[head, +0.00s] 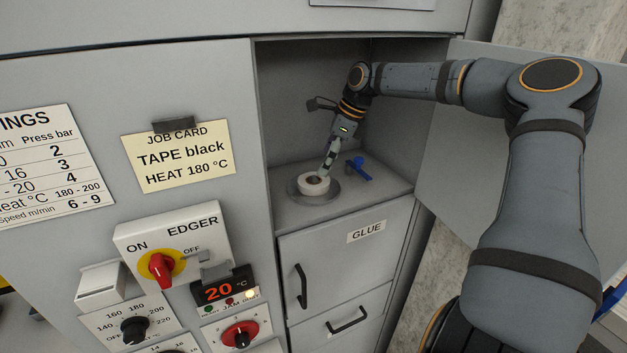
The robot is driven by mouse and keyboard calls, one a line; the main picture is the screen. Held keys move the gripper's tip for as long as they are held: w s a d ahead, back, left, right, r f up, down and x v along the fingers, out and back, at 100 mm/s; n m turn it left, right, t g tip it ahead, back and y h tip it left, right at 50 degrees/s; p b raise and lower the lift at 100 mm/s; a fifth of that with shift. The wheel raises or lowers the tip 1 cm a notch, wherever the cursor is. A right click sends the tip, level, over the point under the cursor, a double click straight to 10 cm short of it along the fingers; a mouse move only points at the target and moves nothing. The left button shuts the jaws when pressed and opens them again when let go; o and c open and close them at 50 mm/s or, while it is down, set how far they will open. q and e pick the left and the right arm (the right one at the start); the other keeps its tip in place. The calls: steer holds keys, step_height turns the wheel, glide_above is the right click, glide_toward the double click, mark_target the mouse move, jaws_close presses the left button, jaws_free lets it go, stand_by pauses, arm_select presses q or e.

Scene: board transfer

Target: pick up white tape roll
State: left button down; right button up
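The white tape roll (313,187) lies flat on a round grey disc (333,196) in the open compartment of the cabinet. My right gripper (326,170) comes in from the right and points down, with its fingertips at the far right rim of the roll. The fingers look close together, but they are small and seen from the side, so I cannot tell whether they grip the rim. My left gripper is not in view.
A small blue object (358,169) lies right of the roll on the compartment floor (387,187). The open door (470,150) stands at the right. A GLUE drawer (345,245) is below. A job card (180,160) reads TAPE black.

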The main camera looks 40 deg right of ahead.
mark_target(316, 176)
steer(key=shift+w+d+f, duration=0.15)
steer(key=shift+w+f, duration=0.2)
steer(key=shift+f, duration=0.15)
steer(key=shift+w+d+f, duration=0.15)
steer(key=shift+w+f, duration=0.15)
steer(key=shift+f, duration=0.15)
steer(key=p+x, duration=0.2)
steer(key=shift+w+p, duration=0.15)
steer(key=shift+p, duration=0.15)
steer(key=x, duration=0.3)
steer(key=shift+a+r+p, duration=0.1)
steer(key=shift+a+p, duration=0.05)
steer(key=shift+p, duration=0.2)
steer(key=shift+w, duration=0.1)
steer(key=c, duration=0.9)
steer(key=shift+c, duration=0.9)
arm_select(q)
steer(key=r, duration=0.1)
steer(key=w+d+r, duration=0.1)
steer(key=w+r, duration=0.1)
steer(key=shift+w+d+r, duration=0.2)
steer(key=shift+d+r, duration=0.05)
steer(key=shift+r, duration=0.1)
